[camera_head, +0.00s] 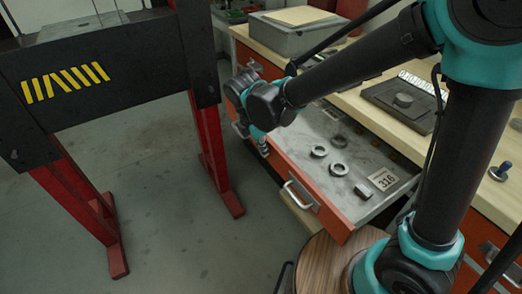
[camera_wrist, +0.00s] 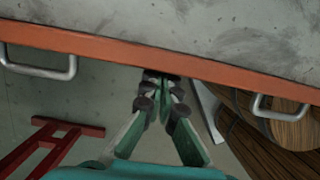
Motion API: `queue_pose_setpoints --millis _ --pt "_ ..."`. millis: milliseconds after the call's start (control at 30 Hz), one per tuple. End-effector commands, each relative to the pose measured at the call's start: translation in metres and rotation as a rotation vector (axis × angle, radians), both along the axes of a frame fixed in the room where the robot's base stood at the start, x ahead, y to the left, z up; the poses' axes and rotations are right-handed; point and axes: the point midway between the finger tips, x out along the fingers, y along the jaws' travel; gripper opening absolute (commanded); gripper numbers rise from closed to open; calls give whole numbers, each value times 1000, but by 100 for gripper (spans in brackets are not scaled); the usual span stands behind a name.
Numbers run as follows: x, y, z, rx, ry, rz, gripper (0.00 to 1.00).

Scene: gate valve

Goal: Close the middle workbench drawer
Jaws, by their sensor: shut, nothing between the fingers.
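The workbench drawer (camera_head: 325,150) is pulled out, its grey tray open to view, with an orange-red front (camera_head: 329,214). In the wrist view the drawer front (camera_wrist: 220,70) crosses the picture, with one metal handle (camera_wrist: 40,72) at the left and another (camera_wrist: 280,110) at the right. My gripper (camera_head: 263,147) is at the drawer front, toward its far end. In the wrist view my gripper (camera_wrist: 160,77) is shut and empty, its fingertips at the drawer front between the two handles. I cannot tell whether they touch it.
Rings (camera_head: 339,169), a small block (camera_head: 363,191) and a tag marked 316 (camera_head: 383,179) lie in the drawer. A red-legged press frame (camera_head: 205,130) stands at the left. A round wooden top (camera_head: 320,262) is near the drawer's near end. The floor (camera_head: 175,190) between is clear.

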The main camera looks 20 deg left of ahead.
Motion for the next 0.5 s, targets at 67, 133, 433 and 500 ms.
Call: queue_pose_setpoints --millis 67,133,433,500 --pt "10 -8 0 -1 -2 -6 0" --pt "20 -15 0 -2 -2 -7 0" --pt "82 -61 0 -2 -2 -10 0" --pt "98 -73 0 -1 -3 -10 0"
